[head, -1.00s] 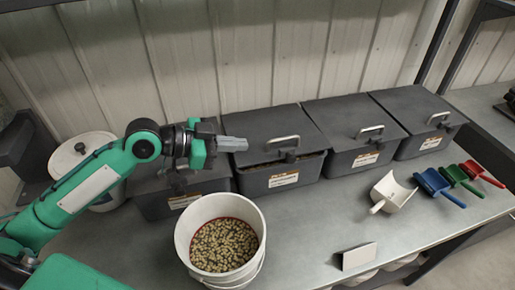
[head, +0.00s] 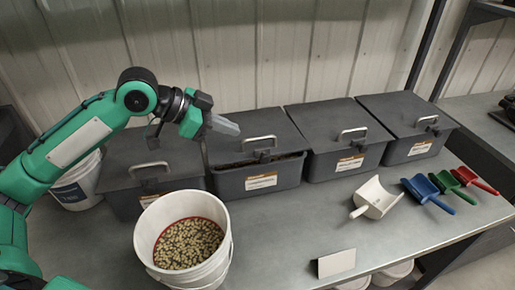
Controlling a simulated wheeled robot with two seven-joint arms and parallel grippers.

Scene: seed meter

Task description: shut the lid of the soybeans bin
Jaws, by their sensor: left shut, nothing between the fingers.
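Several dark grey lidded bins stand in a row along the back of the bench; their label text is too small to read. The second bin from the left (head: 262,181) has its lid (head: 245,133) slightly raised at the front, with a narrow gap showing brownish contents. I cannot confirm from its label that it is the soybeans bin. The other lids look closed. My left gripper (head: 226,125) is shut and empty, at the left part of the raised lid in the picture; I cannot tell whether it touches it. My right gripper is not in view.
A white bucket of beans (head: 158,221) stands in front of the leftmost bin (head: 150,172). A white scoop (head: 376,198), a blue scoop (head: 424,188), green and red scoops lie at right. A blank card (head: 337,263) stands near the front edge. The middle bench is clear.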

